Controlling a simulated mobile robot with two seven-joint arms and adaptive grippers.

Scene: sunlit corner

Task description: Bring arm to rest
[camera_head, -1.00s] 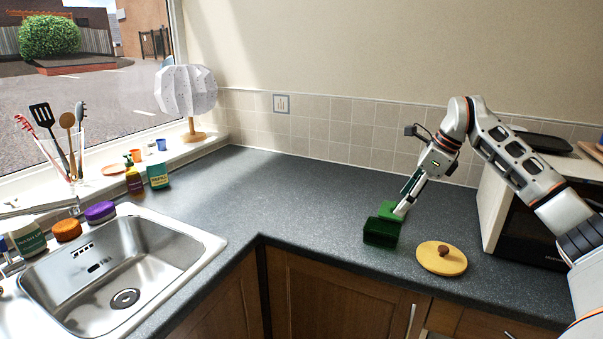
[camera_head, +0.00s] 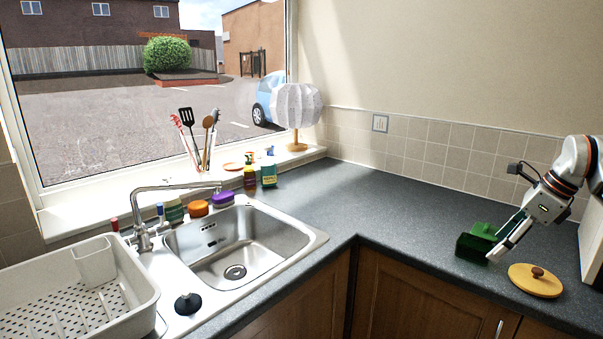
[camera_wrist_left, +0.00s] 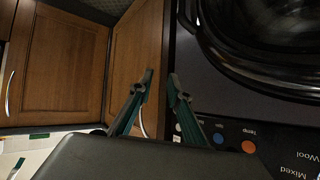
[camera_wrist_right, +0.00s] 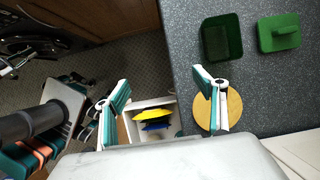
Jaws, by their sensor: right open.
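My right gripper (camera_head: 499,252) is open and empty, above the worktop beside the green box (camera_head: 472,246). The right wrist view shows its two fingers (camera_wrist_right: 160,78) wide apart with nothing between them. In that view the green box (camera_wrist_right: 222,40) is open and empty, and a green lid with a handle (camera_wrist_right: 280,33) lies apart from it on the worktop. My left arm is outside the head view. In the left wrist view my left gripper (camera_wrist_left: 160,77) has a narrow gap between its fingertips and holds nothing.
A yellow round board with a brown knob (camera_head: 535,281) lies near the worktop's front edge. A sink (camera_head: 240,240) and white dish rack (camera_head: 75,290) are at left. An open drawer (camera_wrist_right: 155,103) holds yellow and blue things. A dark washing machine (camera_wrist_left: 250,90) is close to the left gripper.

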